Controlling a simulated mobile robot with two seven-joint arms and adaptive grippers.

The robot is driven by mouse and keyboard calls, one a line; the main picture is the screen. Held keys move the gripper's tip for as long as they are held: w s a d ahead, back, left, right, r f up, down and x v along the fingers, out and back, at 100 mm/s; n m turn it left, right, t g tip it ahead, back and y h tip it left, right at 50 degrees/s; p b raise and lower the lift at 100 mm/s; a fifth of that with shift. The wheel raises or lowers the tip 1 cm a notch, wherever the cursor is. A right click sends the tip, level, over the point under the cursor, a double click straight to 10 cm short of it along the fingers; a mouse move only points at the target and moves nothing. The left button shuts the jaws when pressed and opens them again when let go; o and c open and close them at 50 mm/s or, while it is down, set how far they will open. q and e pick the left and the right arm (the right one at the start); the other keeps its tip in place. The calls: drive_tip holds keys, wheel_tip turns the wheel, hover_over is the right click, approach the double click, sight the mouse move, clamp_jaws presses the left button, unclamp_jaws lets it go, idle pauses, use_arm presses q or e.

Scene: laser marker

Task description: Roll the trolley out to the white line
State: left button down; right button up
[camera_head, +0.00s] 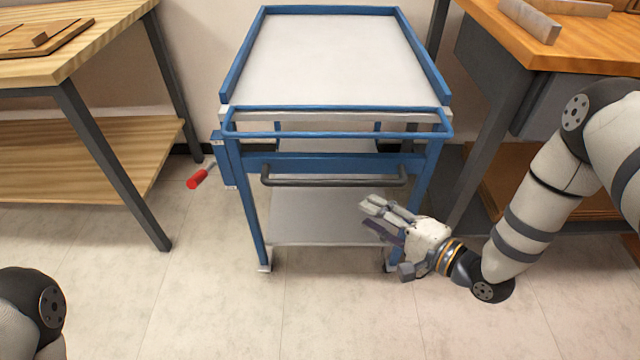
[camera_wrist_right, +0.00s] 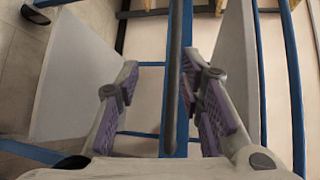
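The trolley (camera_head: 340,60) has a blue frame, a bare grey top tray and a lower shelf. It stands upright between two benches in the head view. Its dark grey handle bar (camera_head: 333,182) crosses the near side. My right gripper (camera_head: 374,212) is open and empty just below and in front of the bar's right part. In the right wrist view the handle bar (camera_wrist_right: 174,80) runs in line with the gap between the spread purple-padded fingers (camera_wrist_right: 160,80), with no clear contact. I cannot make out a white line. My left gripper is not shown.
A wooden bench (camera_head: 85,45) with a lower shelf stands at left, another bench (camera_head: 580,55) at right near my right arm. A red-handled tool (camera_head: 198,178) lies on the floor left of the trolley. The tiled floor (camera_head: 330,310) in front is clear.

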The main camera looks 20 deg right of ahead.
sight(335, 185)
drive_tip(key=shift+t, duration=0.4)
drive_tip(key=x, duration=0.4)
drive_tip(key=r+x, duration=0.1)
drive_tip(key=x, duration=0.3)
drive_tip(key=b+x, duration=0.1)
drive_tip(key=x, duration=0.3)
drive_tip(key=shift+w+r, duration=0.3)
drive_tip(key=shift+w, duration=0.05)
clamp_jaws()
